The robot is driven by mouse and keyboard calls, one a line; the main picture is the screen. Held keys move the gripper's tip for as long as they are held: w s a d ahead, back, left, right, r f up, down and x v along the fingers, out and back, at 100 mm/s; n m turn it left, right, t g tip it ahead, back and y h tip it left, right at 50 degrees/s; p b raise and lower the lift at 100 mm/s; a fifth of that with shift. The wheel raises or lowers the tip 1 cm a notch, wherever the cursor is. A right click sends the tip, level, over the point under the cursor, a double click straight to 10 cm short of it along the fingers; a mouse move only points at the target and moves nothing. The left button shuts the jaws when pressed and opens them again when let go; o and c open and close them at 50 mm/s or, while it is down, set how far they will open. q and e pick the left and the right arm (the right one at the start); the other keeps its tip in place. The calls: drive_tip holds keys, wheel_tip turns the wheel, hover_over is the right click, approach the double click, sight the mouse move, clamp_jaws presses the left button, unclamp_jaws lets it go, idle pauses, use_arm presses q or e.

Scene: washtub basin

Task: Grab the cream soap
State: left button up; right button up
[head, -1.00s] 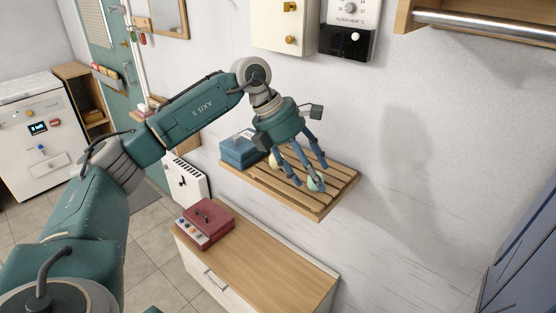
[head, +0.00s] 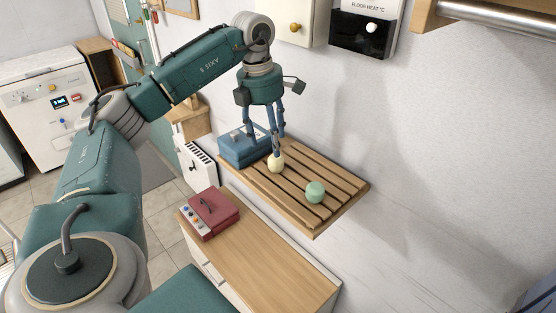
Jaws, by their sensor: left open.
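The cream soap (head: 276,164) is a small pale round piece on a slatted wooden shelf (head: 338,188), near the blue box. A mint green round soap (head: 315,191) lies on the same slats, to the right and nearer the front edge. My left gripper (head: 276,150) is open and points down at the cream soap. Its fingers are right above and behind the soap, and one fingertip overlaps its top in the picture. I cannot tell whether they touch. My right gripper is not in view.
A blue box (head: 240,150) stands at the shelf's left end, close to my left gripper. Below is a wooden-topped cabinet (head: 262,255) with a red box (head: 210,214). The white wall (head: 450,170) is behind the shelf.

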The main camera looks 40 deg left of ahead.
sight(276, 163)
use_arm(q)
drive_tip(key=shift+f, duration=0.7)
drive_tip(key=f, duration=0.1)
drive_tip(key=f+p, duration=0.1)
drive_tip(key=f, duration=0.1)
drive_tip(key=w+d+f+p, duration=0.1)
drive_tip(key=shift+f, duration=0.2)
drive_tip(key=shift+a+f, duration=0.1)
drive_tip(key=shift+f, duration=0.35)
drive_tip(key=c, duration=1.2)
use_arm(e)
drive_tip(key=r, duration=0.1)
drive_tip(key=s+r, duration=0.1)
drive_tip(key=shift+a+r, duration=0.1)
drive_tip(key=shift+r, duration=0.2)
